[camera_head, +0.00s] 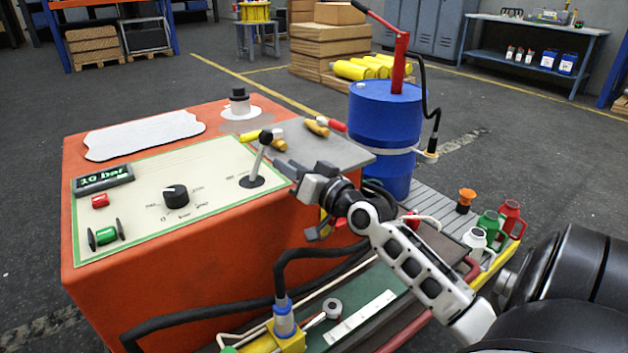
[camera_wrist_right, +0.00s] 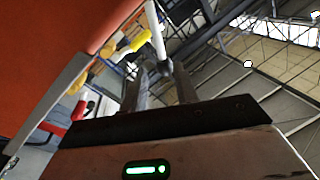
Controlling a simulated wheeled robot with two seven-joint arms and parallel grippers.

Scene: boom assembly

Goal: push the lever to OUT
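The lever (camera_head: 259,160) has a pale shaft and a black ball knob, and stands on a black round base on the orange cabinet's pale green panel (camera_head: 145,215). It leans slightly toward the upper right. The markings beside it are too small to read, and some are hidden by my gripper. My right gripper (camera_head: 281,165) is just right of the lever, pointing left toward it. In the right wrist view its two fingers (camera_wrist_right: 160,85) are apart, and the pale lever shaft (camera_wrist_right: 155,32) shows near and between their tips. Contact cannot be told. My left gripper is out of view.
The panel also holds a black dial (camera_head: 176,196), a red button (camera_head: 100,201), a green switch (camera_head: 106,236) and a "10 bar" display (camera_head: 103,179). A blue drum (camera_head: 385,125) stands to the right.

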